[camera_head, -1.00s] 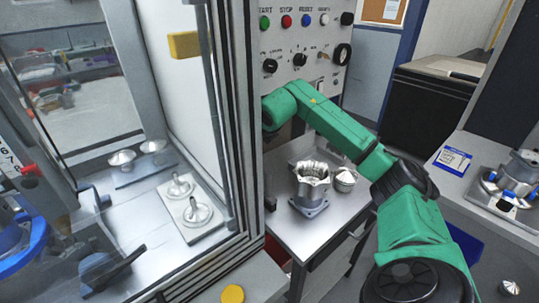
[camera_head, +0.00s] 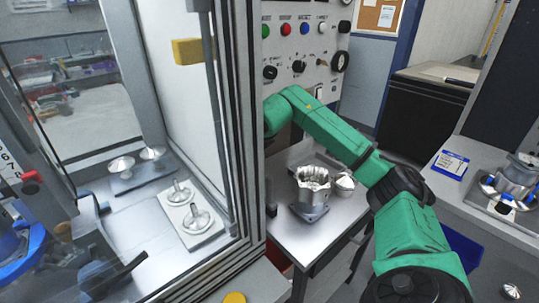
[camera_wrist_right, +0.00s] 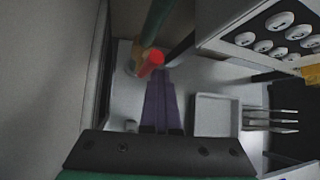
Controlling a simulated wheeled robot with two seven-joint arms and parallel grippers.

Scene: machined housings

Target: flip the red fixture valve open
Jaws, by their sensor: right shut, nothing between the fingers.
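A red valve handle (camera_wrist_right: 153,59) shows in the right wrist view, beside a brownish fitting and below a green upright pipe (camera_wrist_right: 157,22). My right gripper (camera_wrist_right: 160,76) is shut and empty; its purplish fingers point up the picture, with their tips just below the red handle. I cannot tell whether they touch it. In the head view my green right arm comes in from the right, and its gripper is hidden behind the machine's door frame (camera_head: 245,130). The red handle is not clear there. My left gripper is not in view.
A control panel (camera_head: 310,75) stands behind the arm. A metal housing (camera_head: 312,188) sits on the small table (camera_head: 300,242) below the arm. In the wrist view, a pale tray (camera_wrist_right: 213,115) and a rack of bars (camera_wrist_right: 270,121) lie right of the fingers; a wall (camera_wrist_right: 45,90) is at left.

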